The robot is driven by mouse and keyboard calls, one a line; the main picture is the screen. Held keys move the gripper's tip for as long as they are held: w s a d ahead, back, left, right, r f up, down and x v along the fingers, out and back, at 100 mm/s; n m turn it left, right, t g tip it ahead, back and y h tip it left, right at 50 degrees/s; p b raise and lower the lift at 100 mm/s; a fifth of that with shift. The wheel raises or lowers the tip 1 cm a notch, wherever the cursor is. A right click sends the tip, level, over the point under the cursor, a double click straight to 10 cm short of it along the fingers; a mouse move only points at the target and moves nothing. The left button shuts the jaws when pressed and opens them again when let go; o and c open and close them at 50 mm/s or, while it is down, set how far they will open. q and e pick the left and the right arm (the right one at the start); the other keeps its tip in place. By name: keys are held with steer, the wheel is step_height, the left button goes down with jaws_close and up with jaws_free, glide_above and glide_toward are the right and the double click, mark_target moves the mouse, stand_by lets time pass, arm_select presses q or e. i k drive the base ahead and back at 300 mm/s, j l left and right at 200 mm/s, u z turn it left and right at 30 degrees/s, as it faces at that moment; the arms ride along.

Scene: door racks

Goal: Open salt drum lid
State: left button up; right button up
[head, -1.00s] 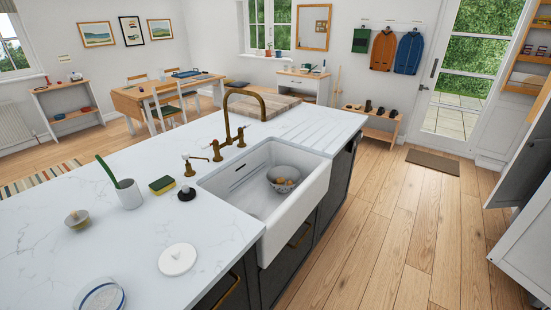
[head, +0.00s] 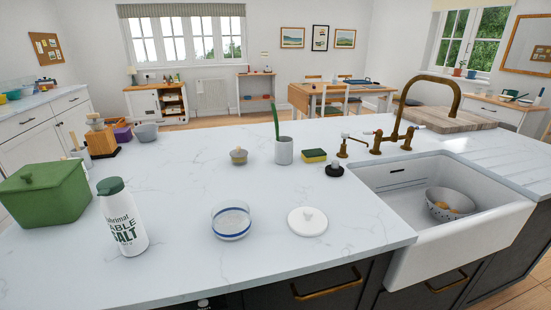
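The salt drum (head: 121,221) is a white cylinder with dark lettering and a green lid (head: 110,186). It stands, looking tilted in the head view, on the marble counter (head: 180,265) at the left front. I cannot tell for sure whether its lid is shut; no opening shows. Neither of my grippers is in view.
A green lidded box (head: 45,195) stands close left of the drum. Further right is the white sink (head: 440,240) with a brass tap (head: 440,82). Counter around the drum's front and right is clear.

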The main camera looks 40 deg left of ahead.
mark_target(104, 186)
steer(key=k+l+u, duration=0.1)
steer(key=u, duration=2.25)
